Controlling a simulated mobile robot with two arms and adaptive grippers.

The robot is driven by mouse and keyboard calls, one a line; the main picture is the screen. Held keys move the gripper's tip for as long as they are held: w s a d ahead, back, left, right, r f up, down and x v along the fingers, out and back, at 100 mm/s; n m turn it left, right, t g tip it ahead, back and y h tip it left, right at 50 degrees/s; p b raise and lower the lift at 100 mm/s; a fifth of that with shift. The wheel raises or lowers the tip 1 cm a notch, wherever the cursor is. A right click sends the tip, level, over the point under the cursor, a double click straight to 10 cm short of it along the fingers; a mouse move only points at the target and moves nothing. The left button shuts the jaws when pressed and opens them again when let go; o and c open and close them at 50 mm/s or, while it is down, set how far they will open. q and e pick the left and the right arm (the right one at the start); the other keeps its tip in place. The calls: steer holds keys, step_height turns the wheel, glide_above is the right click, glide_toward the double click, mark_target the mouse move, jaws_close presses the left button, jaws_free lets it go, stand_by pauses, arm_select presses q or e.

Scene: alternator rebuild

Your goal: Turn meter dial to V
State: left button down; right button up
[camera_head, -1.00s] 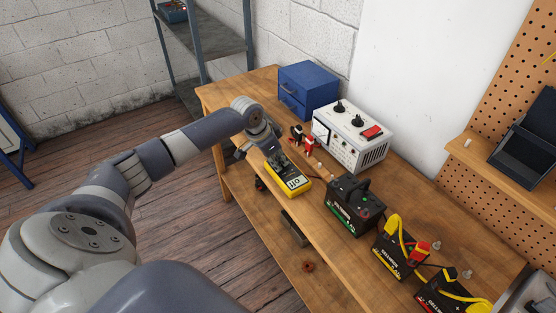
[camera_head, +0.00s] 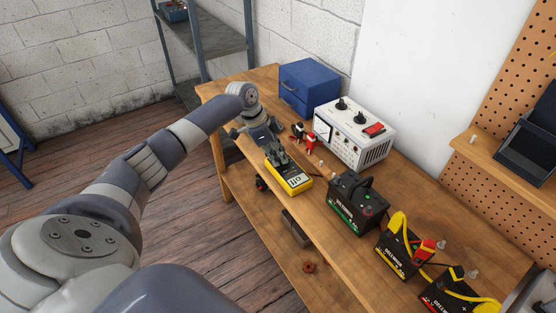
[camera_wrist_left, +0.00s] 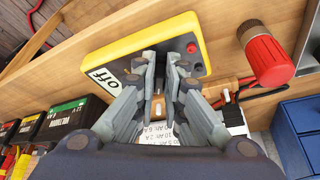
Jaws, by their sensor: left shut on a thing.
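The yellow meter (camera_head: 303,188) lies on the workbench, its display end facing the front right. In the left wrist view the meter (camera_wrist_left: 118,47) fills the space ahead of my fingers, and its white display (camera_wrist_left: 103,79) reads "off". My left gripper (camera_head: 279,156) reaches down over the meter's face from the back left. In the left wrist view its fingers (camera_wrist_left: 167,72) are close together at the middle of the meter, shut on the dial, which they hide. A red jack shows beside the fingertips. My right gripper is not in view.
A white bench supply (camera_head: 352,137) and a blue drawer box (camera_head: 309,88) stand behind the meter. Red and black clips (camera_head: 306,139) lie between. A black battery (camera_head: 353,205) is close on the right, with other batteries (camera_head: 398,250) beyond. The bench's front edge is near.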

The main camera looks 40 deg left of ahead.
arm_select(q)
steer(key=m+b, duration=0.1)
steer(key=m, duration=0.1)
steer(key=m+g+b, duration=0.1)
steer(key=m+b, duration=0.1)
steer(key=shift+w+a+f+h, duration=0.1)
steer(key=shift+w+f+h, duration=0.05)
steer(key=shift+w+h, duration=0.25)
steer(key=shift+w+m+g+b, duration=0.1)
steer(key=shift+m+g+b, duration=0.4)
steer(key=shift+m+b, duration=0.55)
steer(key=shift+a, duration=0.1)
steer(key=c, duration=1.7)
jaws_free()
steer(key=shift+r, duration=0.3)
steer(key=v, duration=1.1)
steer(key=shift+a+r, duration=0.2)
steer(key=shift+r, duration=0.1)
